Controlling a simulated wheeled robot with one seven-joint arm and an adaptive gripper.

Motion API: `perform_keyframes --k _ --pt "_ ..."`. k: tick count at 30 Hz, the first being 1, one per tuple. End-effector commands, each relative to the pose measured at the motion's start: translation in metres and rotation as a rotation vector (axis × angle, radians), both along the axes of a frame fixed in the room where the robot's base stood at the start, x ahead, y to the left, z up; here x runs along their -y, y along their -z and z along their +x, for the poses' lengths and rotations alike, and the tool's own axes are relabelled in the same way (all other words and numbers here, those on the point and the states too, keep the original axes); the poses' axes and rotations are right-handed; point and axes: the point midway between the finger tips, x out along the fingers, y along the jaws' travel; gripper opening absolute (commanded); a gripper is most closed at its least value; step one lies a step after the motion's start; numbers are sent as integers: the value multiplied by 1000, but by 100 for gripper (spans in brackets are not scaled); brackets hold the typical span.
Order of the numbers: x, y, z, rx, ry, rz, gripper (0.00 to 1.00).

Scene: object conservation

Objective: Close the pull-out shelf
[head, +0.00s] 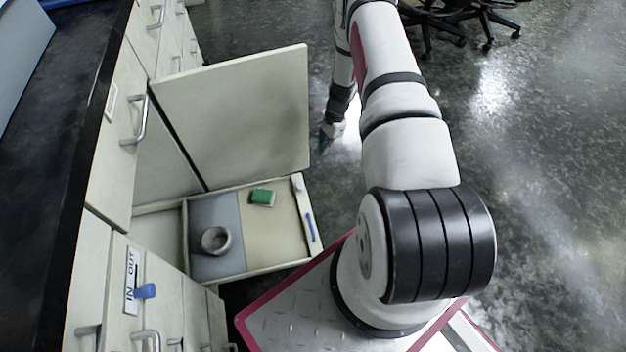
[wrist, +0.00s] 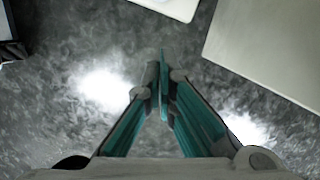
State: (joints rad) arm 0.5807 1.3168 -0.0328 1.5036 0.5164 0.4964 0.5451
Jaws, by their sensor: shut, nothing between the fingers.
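The pull-out shelf (head: 275,265) is slid out of the low cabinet in the head view. On it are a grey bowl-like cup (head: 216,240), a green block (head: 262,197) and a small blue item (head: 311,227) at its right edge. My gripper (head: 322,150) hangs beyond the open cabinet door, right of it and apart from the shelf. In the wrist view my gripper (wrist: 161,85) has its teal fingers together at the tips, with nothing between them, above the floor.
An open cabinet door (head: 240,115) stands beside the shelf on its far side. A dark countertop (head: 60,110) and drawers with handles run along the left. A sign with IN and OUT (head: 132,280) has a blue knob (head: 146,291).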

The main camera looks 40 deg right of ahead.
Motion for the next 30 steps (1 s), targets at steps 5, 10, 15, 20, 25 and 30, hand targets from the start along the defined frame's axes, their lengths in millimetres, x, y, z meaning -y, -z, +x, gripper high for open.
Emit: perform_keyframes --k 5,10,15,20,25,30 --pt "0 20 -5 -8 21 3 0" --pt "-6 42 -5 -10 19 4 0" --pt "-14 75 -4 -9 18 5 0" --pt "-21 106 -4 -8 18 4 0" --pt "-42 113 -2 -8 17 3 0" --pt "-57 114 -1 -7 19 3 0"
